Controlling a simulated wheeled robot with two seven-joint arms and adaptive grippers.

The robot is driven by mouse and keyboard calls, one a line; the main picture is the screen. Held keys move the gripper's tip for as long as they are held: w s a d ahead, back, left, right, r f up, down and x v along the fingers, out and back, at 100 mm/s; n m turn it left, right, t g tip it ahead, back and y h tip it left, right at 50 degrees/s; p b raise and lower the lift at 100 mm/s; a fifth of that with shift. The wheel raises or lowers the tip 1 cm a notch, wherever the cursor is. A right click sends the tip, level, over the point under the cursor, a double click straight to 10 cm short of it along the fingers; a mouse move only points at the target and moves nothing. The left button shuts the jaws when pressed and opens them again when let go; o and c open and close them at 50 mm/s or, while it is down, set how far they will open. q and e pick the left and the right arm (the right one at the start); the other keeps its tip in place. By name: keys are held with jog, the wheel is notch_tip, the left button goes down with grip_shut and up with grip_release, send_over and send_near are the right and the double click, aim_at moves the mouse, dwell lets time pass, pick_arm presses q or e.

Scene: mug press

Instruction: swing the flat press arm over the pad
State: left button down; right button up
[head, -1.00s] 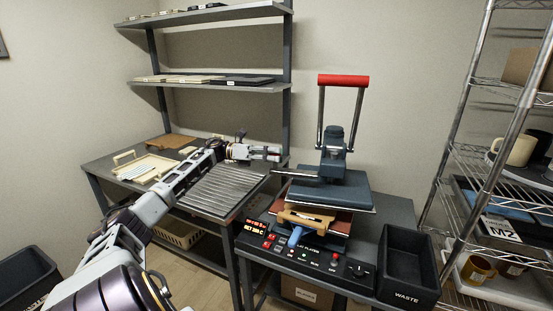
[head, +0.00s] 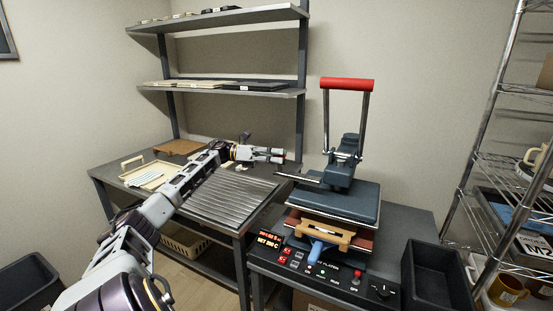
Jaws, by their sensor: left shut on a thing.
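The press stands on the bench at centre right, with its red-topped lever (head: 347,84) upright. Its flat press arm carries a dark blue-grey platen (head: 350,203), raised above the reddish-brown pad (head: 363,242) and covering most of it in the picture. A thin dark bar (head: 312,180) sticks out leftward from the press arm. My right gripper is not in view.
A wooden-handled piece (head: 318,232) and a blue grip (head: 320,252) are at the press front, above the control panel (head: 310,268). A black waste bin (head: 436,278) stands right of it. A ribbed metal surface (head: 230,193) lies left; a wire rack (head: 500,165) is far right.

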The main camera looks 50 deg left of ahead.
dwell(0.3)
pick_arm(q)
jog(key=c, duration=1.3)
grip_release()
jog(key=o, duration=0.4)
jog(key=shift+w+d, duration=0.2)
jog(key=shift+w, duration=0.1)
jog(key=shift+c, duration=0.2)
jog(key=shift+s+a, duration=0.15)
jog(key=v, duration=1.1)
jog(key=shift+s+a, duration=0.25)
jog(key=shift+a, duration=0.05)
